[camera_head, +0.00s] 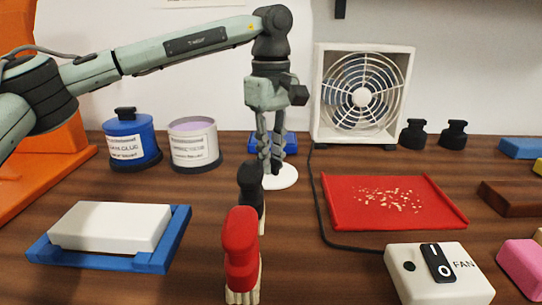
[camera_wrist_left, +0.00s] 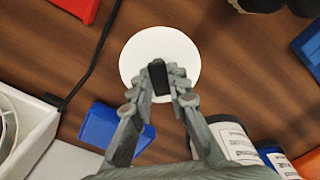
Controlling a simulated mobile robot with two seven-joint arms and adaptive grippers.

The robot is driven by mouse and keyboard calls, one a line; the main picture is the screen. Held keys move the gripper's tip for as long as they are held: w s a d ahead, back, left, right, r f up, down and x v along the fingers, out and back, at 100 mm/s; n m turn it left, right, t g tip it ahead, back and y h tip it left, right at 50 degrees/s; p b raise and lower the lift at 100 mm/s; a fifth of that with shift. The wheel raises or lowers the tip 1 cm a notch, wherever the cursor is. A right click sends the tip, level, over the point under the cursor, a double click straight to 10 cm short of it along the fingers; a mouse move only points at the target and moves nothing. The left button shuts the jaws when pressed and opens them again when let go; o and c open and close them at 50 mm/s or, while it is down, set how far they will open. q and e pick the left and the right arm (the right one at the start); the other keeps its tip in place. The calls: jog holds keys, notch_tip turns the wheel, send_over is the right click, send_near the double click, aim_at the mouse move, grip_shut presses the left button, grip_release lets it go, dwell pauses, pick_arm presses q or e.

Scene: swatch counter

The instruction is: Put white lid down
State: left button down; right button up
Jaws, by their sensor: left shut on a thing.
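The white lid (camera_head: 285,179) is a flat round disc with a black knob. In the left wrist view the lid (camera_wrist_left: 134,62) lies flat below the fingers, over the wood counter. My left gripper (camera_head: 269,162) points straight down behind the black brush, and its fingers are shut on the lid's black knob. The closed fingertips also show in the left wrist view (camera_wrist_left: 160,80). The lid is level and at or very close to the counter top; I cannot tell whether it touches. My right gripper is not in view.
An open white jar (camera_head: 195,150) with lilac contents and a closed blue jar (camera_head: 132,147) stand at the left. A blue block (camera_head: 291,143) is behind the lid. The black brush (camera_head: 249,188), red brush (camera_head: 241,245), red tray (camera_head: 336,215) and fan (camera_head: 322,115) are near.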

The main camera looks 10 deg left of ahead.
pick_arm(q)
jog(key=shift+f, duration=0.15)
jog(key=c, duration=1.5)
grip_release()
jog(key=shift+o, duration=0.2)
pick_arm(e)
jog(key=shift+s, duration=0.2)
pick_arm(q)
jog(key=shift+r, duration=0.2)
notch_tip(320, 180, up, 12)
jog(key=p, duration=0.1)
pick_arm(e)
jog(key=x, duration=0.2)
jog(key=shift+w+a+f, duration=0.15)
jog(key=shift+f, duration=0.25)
pick_arm(q)
jog(key=shift+f, duration=0.1)
